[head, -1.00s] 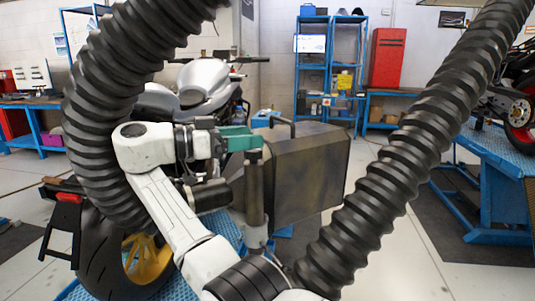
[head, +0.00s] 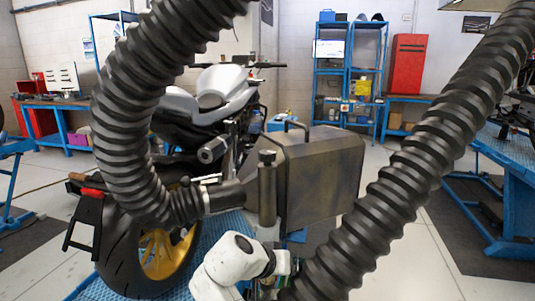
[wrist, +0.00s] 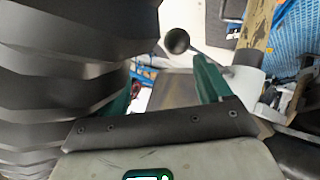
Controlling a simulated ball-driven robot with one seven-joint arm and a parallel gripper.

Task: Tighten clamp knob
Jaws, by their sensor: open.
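In the wrist view, a round black knob (wrist: 176,40) sits on a thin rod reaching toward a white cylinder (wrist: 245,82). My gripper (wrist: 167,72) has its green fingers apart, with nothing seen held between them. The knob appears beyond the fingertips, apart from them. In the head view, a silver clamp fitting (head: 207,179) sits where the ribbed hose (head: 155,185) meets a dark pipe. I cannot tell whether the knob belongs to it. My gripper does not show in the head view; only my white arm does, low in front of the dark box (head: 325,180).
The dark box has a handle and an upright post (head: 267,190) beside it. A second thick hose (head: 420,165) crosses the right side. The motorcycle (head: 215,90) stands behind on a blue platform. A blue lift (head: 510,200) stands at right, with open floor between.

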